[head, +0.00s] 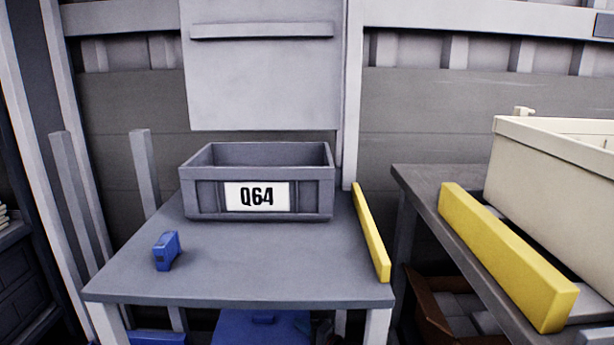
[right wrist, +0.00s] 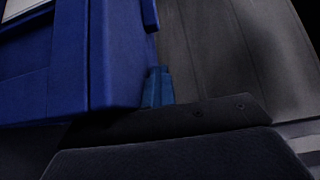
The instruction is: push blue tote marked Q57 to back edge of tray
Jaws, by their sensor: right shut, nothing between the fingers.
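A blue tote (right wrist: 45,70) fills the upper left of the right wrist view, with part of a white label (right wrist: 18,7) at the corner. No marking can be read on it. My right gripper (right wrist: 158,87) is shut and empty, its blue fingertips close beside the tote's side; I cannot tell if they touch. In the head view a blue tote (head: 262,328) shows below the table's front edge, mostly cut off by the frame and the tabletop. A small dark shape beside it is too hidden to make out. My left gripper is not in view.
A small blue object (head: 166,251) stands at the table's left. Yellow bars (head: 371,236) edge this table and the right one (head: 505,257), which holds a cream crate (head: 555,150).

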